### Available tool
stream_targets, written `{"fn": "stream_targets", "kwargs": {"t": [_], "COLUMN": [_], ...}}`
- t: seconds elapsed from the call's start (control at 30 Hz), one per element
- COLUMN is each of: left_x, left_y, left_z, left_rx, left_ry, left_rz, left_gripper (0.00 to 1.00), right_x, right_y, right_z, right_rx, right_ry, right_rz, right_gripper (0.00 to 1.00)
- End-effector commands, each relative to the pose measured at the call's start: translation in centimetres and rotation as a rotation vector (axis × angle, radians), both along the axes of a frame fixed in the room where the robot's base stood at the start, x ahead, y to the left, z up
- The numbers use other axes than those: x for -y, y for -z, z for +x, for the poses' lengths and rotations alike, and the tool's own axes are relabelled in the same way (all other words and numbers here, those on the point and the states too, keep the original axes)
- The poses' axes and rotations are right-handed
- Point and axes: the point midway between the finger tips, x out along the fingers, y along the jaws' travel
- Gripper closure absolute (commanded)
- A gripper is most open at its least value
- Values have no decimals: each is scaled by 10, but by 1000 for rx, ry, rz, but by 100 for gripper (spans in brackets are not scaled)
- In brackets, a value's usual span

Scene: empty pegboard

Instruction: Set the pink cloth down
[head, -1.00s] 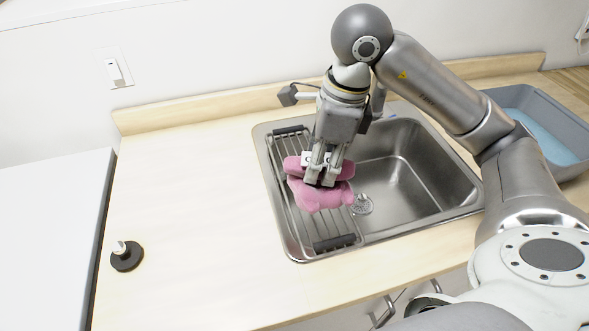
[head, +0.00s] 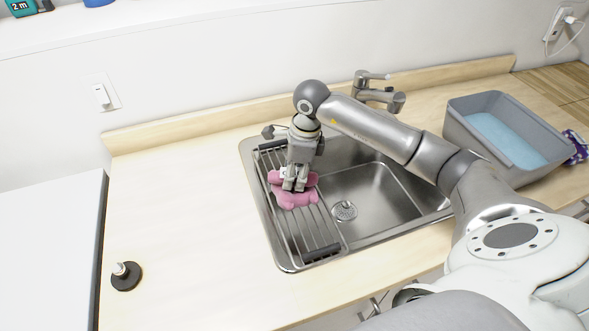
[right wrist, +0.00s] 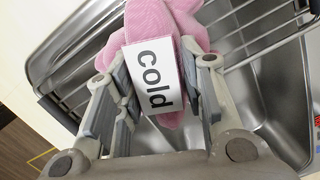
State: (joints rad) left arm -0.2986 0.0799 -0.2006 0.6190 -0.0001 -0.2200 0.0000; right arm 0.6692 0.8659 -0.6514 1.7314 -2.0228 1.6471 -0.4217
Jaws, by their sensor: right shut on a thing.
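The pink cloth (head: 297,201) lies bunched over the wire rack on the left side of the sink. My right gripper (head: 294,187) points down and is shut on it. In the right wrist view the cloth (right wrist: 150,18) bulges out beyond and between the fingers, and a white label reading "cold" (right wrist: 155,76) shows in front of it. The cloth seems to be at rack height; whether it rests fully on the bars is hard to tell. My left gripper is out of view.
The wire rack (head: 318,238) spans the left of the steel sink (head: 374,200), whose basin is empty at right. A faucet (head: 385,98) stands behind. A grey tub (head: 463,146) is at right, a black-based stopper (head: 126,277) at left. The left counter is mostly clear.

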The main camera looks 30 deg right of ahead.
Motion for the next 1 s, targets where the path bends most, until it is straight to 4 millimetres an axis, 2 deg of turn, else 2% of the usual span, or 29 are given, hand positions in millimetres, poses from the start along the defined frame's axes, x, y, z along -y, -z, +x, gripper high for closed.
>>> {"fn": "stream_targets", "kwargs": {"t": [0.07,0.43,0.47,0.6,0.63,1.0], "left_x": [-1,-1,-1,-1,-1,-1], "left_y": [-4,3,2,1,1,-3], "left_z": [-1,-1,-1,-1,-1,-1], "left_rx": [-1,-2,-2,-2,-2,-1], "left_ry": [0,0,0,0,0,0], "left_rz": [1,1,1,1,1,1], "left_gripper": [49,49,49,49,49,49], "right_x": [0,0,0,0,0,0], "right_y": [3,9,8,7,7,4], "right_z": [0,0,0,0,0,0], "right_rx": [1,2,1,1,1,1], "right_ry": [0,0,0,0,0,0], "right_rz": [1,0,0,0,0,0], "right_gripper": [91,91,62,44,41,41]}}
